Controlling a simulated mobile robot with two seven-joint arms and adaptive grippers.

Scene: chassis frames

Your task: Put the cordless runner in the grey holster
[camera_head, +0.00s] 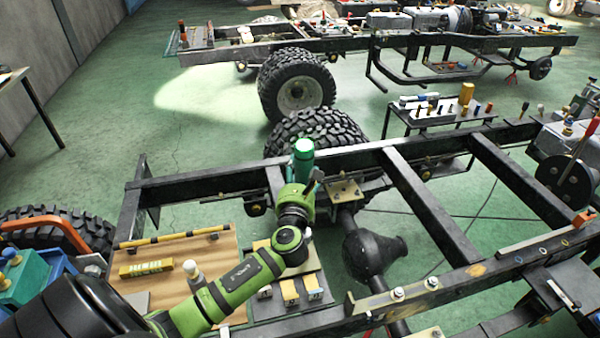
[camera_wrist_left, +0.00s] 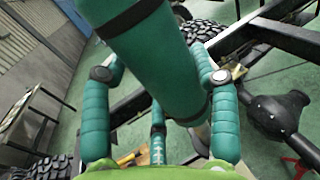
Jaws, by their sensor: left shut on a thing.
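My left gripper (camera_head: 302,176) reaches in over the near chassis frame and is shut on a teal cylindrical tool, which I take for the cordless runner (camera_head: 303,150). In the left wrist view, the teal fingers of my left gripper (camera_wrist_left: 160,78) lie on both sides of the thick teal body of the runner (camera_wrist_left: 170,62), which has a dark band around it. The runner is held above the frame, in front of a tyre. I cannot pick out the grey holster for certain in either view. My right gripper is not in view.
The black chassis frame (camera_head: 424,208) crosses the view, with a dark axle housing (camera_head: 372,250) inside it. A wooden board (camera_head: 200,262) with a yellow box lies at the lower left. A small black rack (camera_head: 440,116) stands behind.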

